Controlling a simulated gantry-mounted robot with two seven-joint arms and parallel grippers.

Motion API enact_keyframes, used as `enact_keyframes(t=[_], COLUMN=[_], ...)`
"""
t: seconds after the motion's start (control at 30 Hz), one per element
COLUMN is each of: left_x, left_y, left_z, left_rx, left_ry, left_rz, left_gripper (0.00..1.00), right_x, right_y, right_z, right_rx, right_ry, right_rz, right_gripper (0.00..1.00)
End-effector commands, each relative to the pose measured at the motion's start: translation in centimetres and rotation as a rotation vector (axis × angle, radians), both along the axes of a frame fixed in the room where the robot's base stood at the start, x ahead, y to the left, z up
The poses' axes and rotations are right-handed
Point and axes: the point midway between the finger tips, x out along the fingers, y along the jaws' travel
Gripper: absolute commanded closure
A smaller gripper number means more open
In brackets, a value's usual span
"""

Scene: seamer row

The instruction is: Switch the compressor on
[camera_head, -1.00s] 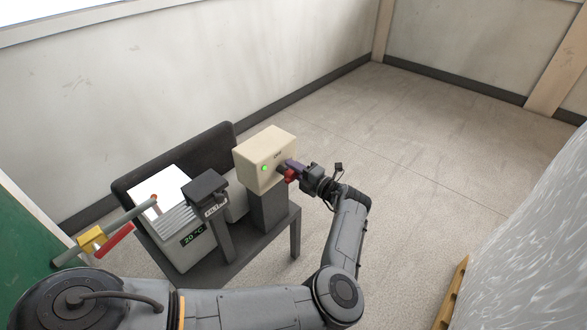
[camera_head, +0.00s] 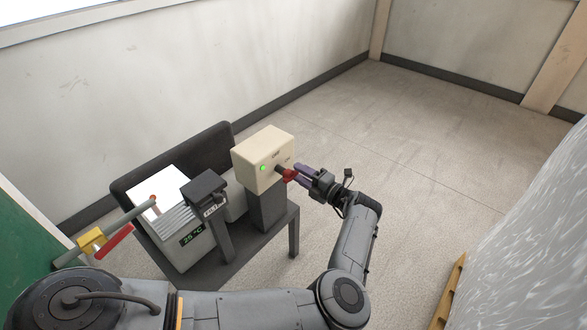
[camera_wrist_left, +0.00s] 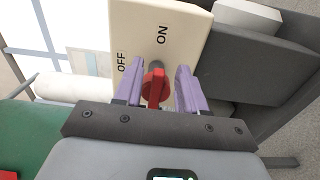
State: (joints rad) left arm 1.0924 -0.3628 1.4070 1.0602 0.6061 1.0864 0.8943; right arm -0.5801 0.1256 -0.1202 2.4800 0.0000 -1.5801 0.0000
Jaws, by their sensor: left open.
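The compressor's switch box (camera_head: 262,158) is cream and stands on a dark post. In the left wrist view the box face (camera_wrist_left: 145,30) is marked ON and OFF, and the red handle (camera_wrist_left: 154,88) shows below these marks. My left gripper (camera_head: 300,172) has purple fingers, open on either side of the handle with gaps showing. Whether the fingertips still overlap the handle is hard to tell. My right gripper is not in view.
A dark bench (camera_head: 225,262) carries a grey unit with a green temperature display (camera_head: 192,235) and a small black box (camera_head: 204,186). A yellow-and-red valve (camera_head: 92,240) is at the left. A wrapped pallet load (camera_head: 530,240) stands right. Floor behind is clear.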

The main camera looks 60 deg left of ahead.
Motion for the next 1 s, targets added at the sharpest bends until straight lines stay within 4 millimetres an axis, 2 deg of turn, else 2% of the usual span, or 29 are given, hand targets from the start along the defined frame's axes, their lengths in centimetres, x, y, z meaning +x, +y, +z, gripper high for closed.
enact_keyframes(t=[0.2,0.4,0.57,1.0], left_x=[1.2,1.7,1.9,1.9], left_y=[-3.6,-5.5,-6.1,-6.1], left_z=[0.1,0.2,0.0,0.0], left_rx=[-0.002,-0.002,-0.001,0.0], left_ry=[0.0,0.002,0.0,0.001], left_rz=[-0.002,0.0,0.0,0.0], left_gripper=[0.6,0.6,0.6,0.6], right_x=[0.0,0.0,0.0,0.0], right_y=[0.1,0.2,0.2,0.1], right_z=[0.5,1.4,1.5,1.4], right_rx=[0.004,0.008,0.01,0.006], right_ry=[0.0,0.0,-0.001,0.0], right_rz=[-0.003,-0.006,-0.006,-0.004], right_gripper=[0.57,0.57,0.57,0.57])
